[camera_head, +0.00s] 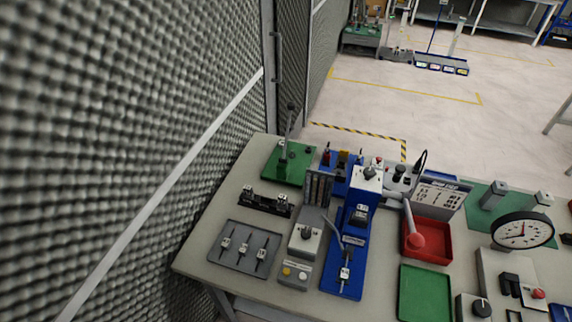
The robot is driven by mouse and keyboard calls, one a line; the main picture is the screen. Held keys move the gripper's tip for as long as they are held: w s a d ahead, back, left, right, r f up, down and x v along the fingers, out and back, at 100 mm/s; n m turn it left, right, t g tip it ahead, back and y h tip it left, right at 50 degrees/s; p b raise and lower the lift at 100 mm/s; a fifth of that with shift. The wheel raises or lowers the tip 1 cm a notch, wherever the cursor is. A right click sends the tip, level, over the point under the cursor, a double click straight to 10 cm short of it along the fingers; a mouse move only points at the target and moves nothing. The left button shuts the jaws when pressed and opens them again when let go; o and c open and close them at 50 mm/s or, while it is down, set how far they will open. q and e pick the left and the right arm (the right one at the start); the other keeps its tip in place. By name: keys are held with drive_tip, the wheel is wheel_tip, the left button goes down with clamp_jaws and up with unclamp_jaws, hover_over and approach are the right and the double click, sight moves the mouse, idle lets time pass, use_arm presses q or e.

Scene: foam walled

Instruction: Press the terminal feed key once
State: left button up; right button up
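A grey control box (297,258) stands on the table, left of the blue bench press (349,240). A yellow round key (287,271) and a whitish round key (302,275) sit side by side on its low front part. A dark knob (306,233) is on top of its raised rear part. I cannot read any label, so I cannot tell which key is the terminal feed key. A dark rack with tall slots (318,188) stands behind the box. Neither of my grippers shows in the head view.
A grey tray (226,262) with several small metal parts lies left of the box. Right of the press are a red bin (436,243), a green tray (424,295) and a round dial (521,231). A foam wall (130,110) closes the left side.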

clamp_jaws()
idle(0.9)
